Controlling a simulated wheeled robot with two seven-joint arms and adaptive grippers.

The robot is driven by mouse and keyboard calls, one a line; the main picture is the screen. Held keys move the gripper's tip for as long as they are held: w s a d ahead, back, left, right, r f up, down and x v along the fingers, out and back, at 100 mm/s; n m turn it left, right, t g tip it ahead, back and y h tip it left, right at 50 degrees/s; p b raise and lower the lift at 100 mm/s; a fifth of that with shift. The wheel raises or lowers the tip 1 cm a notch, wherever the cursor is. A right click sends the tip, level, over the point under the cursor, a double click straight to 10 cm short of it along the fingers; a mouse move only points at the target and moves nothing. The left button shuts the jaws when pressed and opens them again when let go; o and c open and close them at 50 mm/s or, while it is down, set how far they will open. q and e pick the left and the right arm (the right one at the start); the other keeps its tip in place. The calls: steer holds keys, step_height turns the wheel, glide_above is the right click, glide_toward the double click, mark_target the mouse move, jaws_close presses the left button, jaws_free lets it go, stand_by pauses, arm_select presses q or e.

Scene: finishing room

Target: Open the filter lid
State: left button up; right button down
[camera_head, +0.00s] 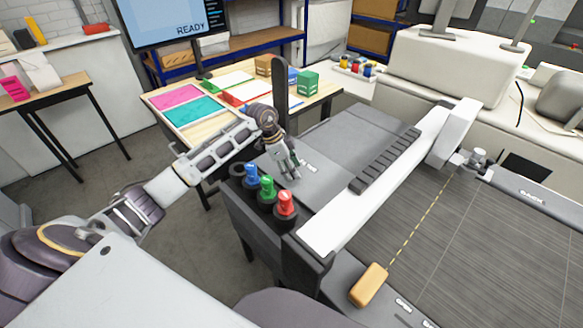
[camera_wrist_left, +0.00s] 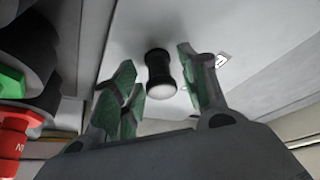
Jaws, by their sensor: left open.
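My left gripper (camera_head: 289,170) is open and points down over the grey top panel (camera_head: 345,140) of the machine, just behind the coloured buttons. In the left wrist view, a dark knob (camera_wrist_left: 158,68) with a pale end stands on a light grey surface, between the spread green-padded fingers. I see no finger closed on it, and cannot tell whether either touches it. The gripper hides the knob in the head view. The panel looks flat and closed, and a small white label (camera_head: 311,168) lies beside the gripper. My right gripper is not in view.
Blue (camera_head: 251,175), green (camera_head: 267,188) and red (camera_head: 285,203) buttons stand close in front of the gripper. A white gantry beam (camera_head: 345,222) crosses the machine to the right. A wooden table (camera_head: 158,98) with coloured sheets stands behind. Floor is clear at left.

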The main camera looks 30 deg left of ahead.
arm_select(q)
steer(key=shift+f, duration=0.1)
steer(key=shift+c, duration=0.3)
jaws_close()
